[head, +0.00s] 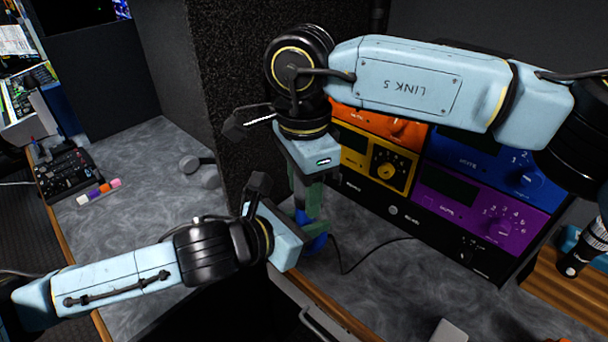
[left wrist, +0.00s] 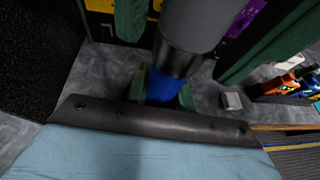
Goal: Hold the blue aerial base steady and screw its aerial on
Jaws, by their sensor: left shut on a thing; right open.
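The blue aerial base (head: 316,243) stands on the grey worktop, mostly hidden by my left gripper (head: 303,232). In the left wrist view the blue base (left wrist: 164,87) sits between the left gripper's green fingers, which are shut on it. A grey cylinder with a dark lower part, seemingly the aerial (left wrist: 196,22), rises straight above the base; the joint between them is not clear. My right gripper (head: 308,195) points down from above. Its green fingers are open, one on each side of the grey cylinder in the left wrist view. The aerial is hardly distinguishable in the head view.
A rack with orange, yellow, blue and purple panels (head: 480,205) stands close behind and right. A black speckled wall (head: 225,90) is behind left. A black cable (head: 375,245) runs along the worktop. A grey dumbbell-shaped object (head: 198,168) lies left. A wooden block (head: 560,285) is right.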

